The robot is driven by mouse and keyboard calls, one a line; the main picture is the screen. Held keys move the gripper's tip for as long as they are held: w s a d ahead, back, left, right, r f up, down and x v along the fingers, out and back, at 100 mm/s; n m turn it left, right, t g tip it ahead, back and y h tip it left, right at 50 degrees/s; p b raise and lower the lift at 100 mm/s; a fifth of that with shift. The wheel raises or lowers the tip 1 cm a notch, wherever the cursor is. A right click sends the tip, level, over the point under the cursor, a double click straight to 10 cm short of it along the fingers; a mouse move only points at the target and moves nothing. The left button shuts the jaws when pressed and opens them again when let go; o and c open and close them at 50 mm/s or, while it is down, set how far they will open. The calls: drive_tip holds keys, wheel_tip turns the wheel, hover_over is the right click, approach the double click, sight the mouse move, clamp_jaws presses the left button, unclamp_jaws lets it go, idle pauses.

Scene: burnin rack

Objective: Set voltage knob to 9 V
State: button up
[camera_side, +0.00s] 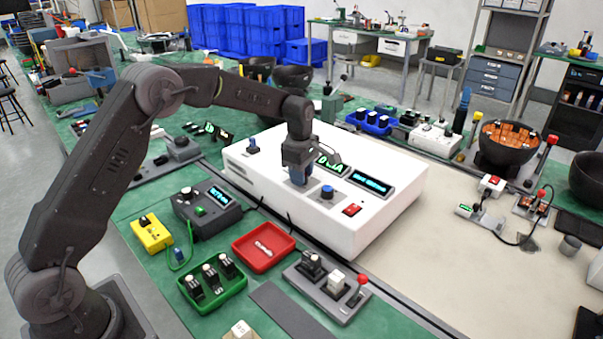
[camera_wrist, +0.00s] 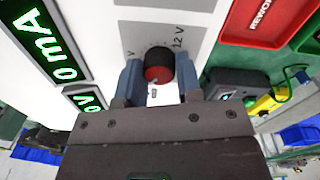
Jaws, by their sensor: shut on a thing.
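The voltage knob (camera_wrist: 158,66) is black with a red top and sits on a grey scale panel (camera_wrist: 196,32) in the wrist view. "12 V" is printed to its right and part of another "V" label shows to its left. A small pale mark shows at the knob's lower edge; I cannot read its setting. My gripper (camera_wrist: 158,80) is shut on the knob, one blue finger on each side. In the side view my gripper (camera_side: 299,182) points down onto the white power supply (camera_side: 283,206) and hides the knob. Green displays (camera_wrist: 42,45) seem to read 0 mA and 0 V.
On the white supply, a blue-topped knob (camera_side: 327,192) and a red switch (camera_side: 352,210) stand close to my gripper, with a cyan display (camera_side: 371,182) behind. A red tray (camera_side: 263,248), a green tray (camera_side: 212,285) and a grey meter (camera_side: 206,209) lie in front.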

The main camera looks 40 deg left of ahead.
drive_tip(key=m, duration=0.5)
drive_tip(key=shift+m, duration=0.3)
drive_tip(key=m, duration=0.6)
drive_tip(key=shift+h, duration=0.3)
drive_tip(key=m, duration=0.5)
drive_tip(key=shift+w+m, duration=0.1)
drive_tip(key=shift+m, duration=0.3)
drive_tip(key=m, duration=0.5)
drive_tip(key=shift+m+g, duration=0.3)
drive_tip(key=shift+g, duration=0.1)
drive_tip(key=o, duration=0.9)
drive_tip(key=shift+o, duration=0.2)
